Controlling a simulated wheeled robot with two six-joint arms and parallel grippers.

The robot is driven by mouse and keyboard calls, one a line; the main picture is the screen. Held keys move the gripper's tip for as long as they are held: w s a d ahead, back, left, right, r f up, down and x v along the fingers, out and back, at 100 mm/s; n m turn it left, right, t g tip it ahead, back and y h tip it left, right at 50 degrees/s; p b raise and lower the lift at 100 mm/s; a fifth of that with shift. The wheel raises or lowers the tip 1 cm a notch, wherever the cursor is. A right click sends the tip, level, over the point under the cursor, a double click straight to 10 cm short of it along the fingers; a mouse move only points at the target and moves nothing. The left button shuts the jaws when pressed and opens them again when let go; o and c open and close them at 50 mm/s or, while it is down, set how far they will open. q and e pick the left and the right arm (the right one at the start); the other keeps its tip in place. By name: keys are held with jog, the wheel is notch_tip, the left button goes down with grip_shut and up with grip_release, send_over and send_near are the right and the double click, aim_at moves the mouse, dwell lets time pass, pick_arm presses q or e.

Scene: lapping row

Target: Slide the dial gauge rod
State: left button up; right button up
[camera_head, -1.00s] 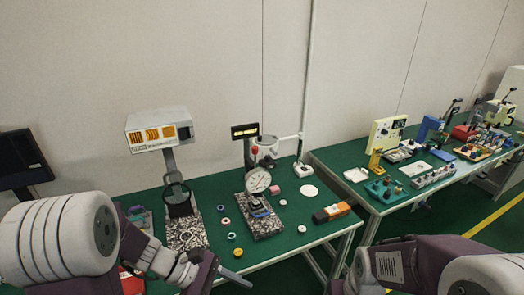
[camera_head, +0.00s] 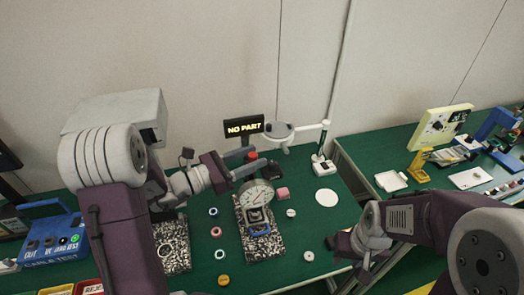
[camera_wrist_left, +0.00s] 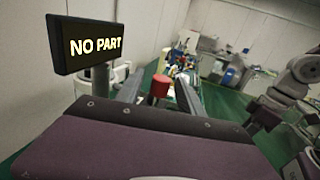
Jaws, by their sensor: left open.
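The dial gauge (camera_head: 257,193) with its round white face stands on a speckled granite base (camera_head: 262,246) on the green bench. A red knob (camera_head: 252,156) shows just above it, at the top of the gauge stand. My left gripper (camera_head: 245,162) is open at the knob's height. In the left wrist view the red knob (camera_wrist_left: 160,86) appears between the two grey fingers, with no clear contact. The gauge rod is not clearly visible. My right gripper (camera_head: 340,243) is low at the bench's right edge; its fingers are not clear.
A display (camera_head: 243,127) reading "NO PART" stands just behind the gauge. A round-headed stand (camera_head: 280,133), a white disc (camera_head: 326,197) and several small rings lie around it. A blue test box (camera_head: 50,237) sits at left. A second bench is at right.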

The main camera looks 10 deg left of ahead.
pick_arm(q)
jog(key=x, duration=0.3)
jog(key=shift+w+d, duration=0.1)
jog(key=shift+c, duration=0.4)
grip_shut()
dwell(1.0)
